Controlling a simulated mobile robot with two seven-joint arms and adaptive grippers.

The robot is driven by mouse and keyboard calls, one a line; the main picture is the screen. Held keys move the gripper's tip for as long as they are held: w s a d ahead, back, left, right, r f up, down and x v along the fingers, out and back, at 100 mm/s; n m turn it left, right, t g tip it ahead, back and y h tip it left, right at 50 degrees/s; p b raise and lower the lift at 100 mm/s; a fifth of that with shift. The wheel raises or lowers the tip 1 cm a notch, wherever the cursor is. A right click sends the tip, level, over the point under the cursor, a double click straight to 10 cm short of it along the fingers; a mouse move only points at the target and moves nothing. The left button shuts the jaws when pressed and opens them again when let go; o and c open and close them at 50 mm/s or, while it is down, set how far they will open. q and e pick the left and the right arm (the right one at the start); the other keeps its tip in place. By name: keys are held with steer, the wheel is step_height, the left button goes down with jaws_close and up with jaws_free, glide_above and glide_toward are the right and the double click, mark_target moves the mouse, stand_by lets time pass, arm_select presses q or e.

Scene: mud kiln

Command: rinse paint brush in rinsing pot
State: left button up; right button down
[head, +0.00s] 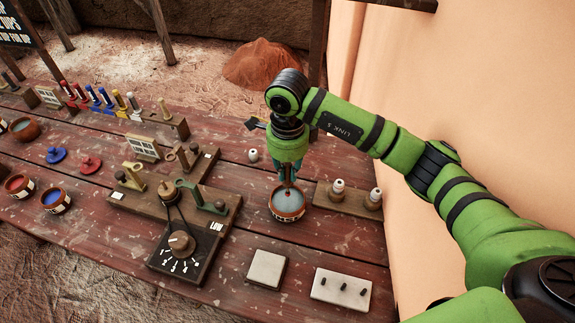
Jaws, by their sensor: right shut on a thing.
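The rinsing pot (287,216) is a small terracotta pot with a pale label and grey-blue liquid. It stands on the wooden table right of centre. My right gripper (287,174) points down directly over it. Its teal fingers are shut on a thin brown thing, which looks like the paint brush (288,187). The fingers hide most of the brush. Its lower end is over or in the pot's opening; I cannot tell whether it touches the liquid. My left gripper is not in view.
A wooden block with white-topped pegs (349,200) stands close right of the pot. A dial device (180,243) stands to the left. A pale square tile (267,268) and a pegged plate (341,289) lie in front. Several paint pots and brushes fill the left side.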

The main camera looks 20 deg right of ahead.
mark_target(287, 180)
stand_by(0.4)
steer(key=shift+b, duration=0.45)
stand_by(0.4)
steer(key=shift+f, duration=0.2)
steer(key=shift+f+b, duration=1.7)
steer(key=shift+b, duration=0.15)
steer(key=shift+b, duration=0.3)
